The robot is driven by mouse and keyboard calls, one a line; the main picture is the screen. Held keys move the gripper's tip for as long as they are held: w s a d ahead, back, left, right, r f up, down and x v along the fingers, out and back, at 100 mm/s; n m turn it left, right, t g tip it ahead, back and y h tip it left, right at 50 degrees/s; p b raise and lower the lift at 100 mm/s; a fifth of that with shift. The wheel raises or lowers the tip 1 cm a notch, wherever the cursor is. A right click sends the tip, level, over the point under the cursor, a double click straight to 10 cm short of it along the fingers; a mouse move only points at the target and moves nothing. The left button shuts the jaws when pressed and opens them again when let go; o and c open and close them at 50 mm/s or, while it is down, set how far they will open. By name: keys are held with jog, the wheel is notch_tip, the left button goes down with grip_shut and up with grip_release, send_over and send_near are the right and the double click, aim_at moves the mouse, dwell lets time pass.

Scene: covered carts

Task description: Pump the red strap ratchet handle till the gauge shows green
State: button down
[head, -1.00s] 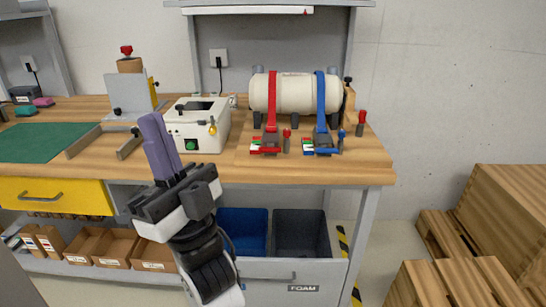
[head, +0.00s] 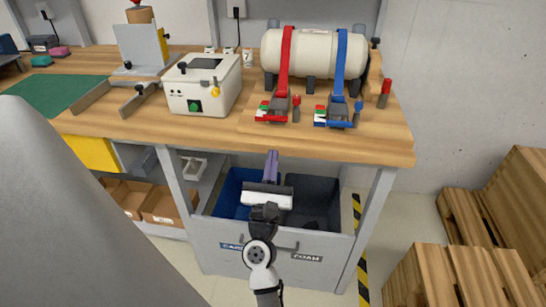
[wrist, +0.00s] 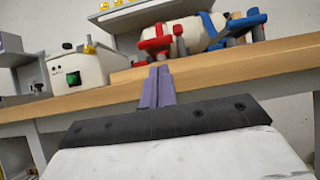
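The red strap (head: 286,50) runs over a cream tank (head: 314,55) on the bench, down to a ratchet (head: 280,104) with a red handle (head: 271,119). A small gauge (head: 263,109) with coloured bands sits at the ratchet's left; its reading is too small to tell. The red ratchet (wrist: 155,43) also shows in the wrist view, beyond the bench edge. My gripper (head: 271,154) is in front of and below the bench edge, fingers pointing up toward the ratchet. Its purple fingers (wrist: 156,72) are together, with nothing between them, apart from the handle.
A blue strap (head: 341,50) with its own ratchet (head: 338,112) lies just right. A red-topped post (head: 385,93) stands farther right. A white box (head: 203,87) stands left. The wooden bench edge (head: 330,150) lies between my gripper and the ratchet. Blue and grey bins are below.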

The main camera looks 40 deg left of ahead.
aim_at(275, 144)
jog(key=p+x, duration=0.2)
jog(key=x, duration=0.4)
jog(key=shift+w+a+r, duration=0.15)
jog(key=shift+w, duration=0.05)
jog(key=shift+r, duration=0.1)
